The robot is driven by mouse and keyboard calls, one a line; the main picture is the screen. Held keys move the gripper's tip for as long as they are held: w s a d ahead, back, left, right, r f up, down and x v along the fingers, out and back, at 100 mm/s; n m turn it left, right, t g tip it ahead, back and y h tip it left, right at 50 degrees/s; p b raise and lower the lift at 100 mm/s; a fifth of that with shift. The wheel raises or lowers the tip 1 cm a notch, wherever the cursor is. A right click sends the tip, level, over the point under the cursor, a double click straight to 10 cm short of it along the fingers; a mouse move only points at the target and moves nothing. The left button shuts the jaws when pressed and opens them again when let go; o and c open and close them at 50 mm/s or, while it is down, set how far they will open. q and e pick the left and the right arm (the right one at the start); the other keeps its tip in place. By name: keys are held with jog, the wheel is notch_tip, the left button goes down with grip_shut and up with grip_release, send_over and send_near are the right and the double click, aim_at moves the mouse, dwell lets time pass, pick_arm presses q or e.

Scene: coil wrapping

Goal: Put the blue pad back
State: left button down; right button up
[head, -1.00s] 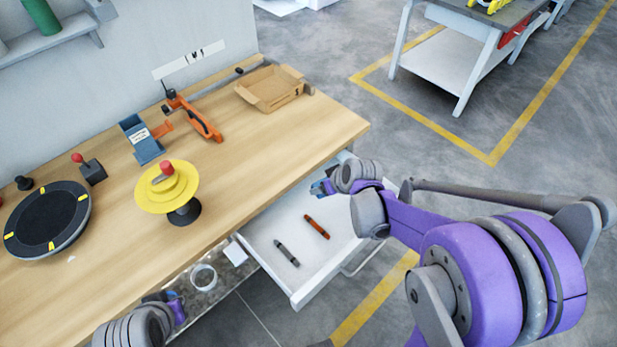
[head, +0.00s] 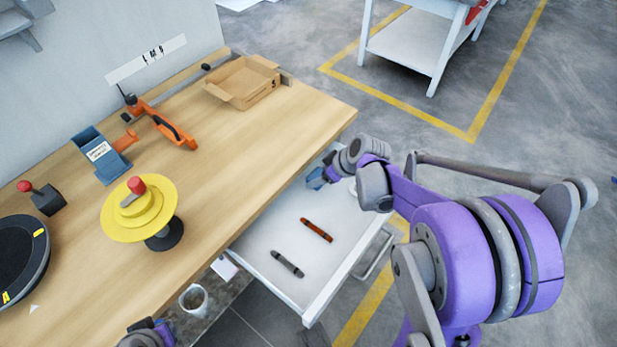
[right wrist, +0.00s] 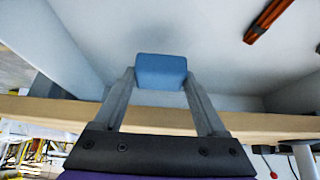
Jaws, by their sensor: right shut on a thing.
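The blue pad (right wrist: 161,72) is a small blue block between the fingertips of my right gripper in the right wrist view. My right gripper (head: 322,178) is shut on it, over the back part of the open white drawer (head: 270,239). In the head view the pad is small and partly hidden by the gripper. My left gripper (head: 150,332) shows only in part at the bottom edge of the head view, and its fingers cannot be made out.
An orange-brown marker-like stick (head: 316,230) and a grey one (head: 287,264) lie in the drawer. The wooden bench (head: 235,150) carries a yellow disc stand (head: 140,208), a blue holder (head: 101,155), an orange tool (head: 165,125) and a cardboard box (head: 242,82).

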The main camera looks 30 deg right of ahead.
aim_at(311, 173)
notch_tip(311, 173, down, 2)
jog(key=shift+w+f, duration=0.15)
jog(key=shift+f, duration=0.05)
jog(key=shift+w+a, duration=0.2)
jog(key=shift+w, duration=0.1)
jog(key=w, duration=0.2)
jog(key=w+a, duration=0.1)
jog(key=shift+a+f, duration=0.1)
jog(key=shift+f, duration=0.5)
jog(key=shift+s, duration=0.1)
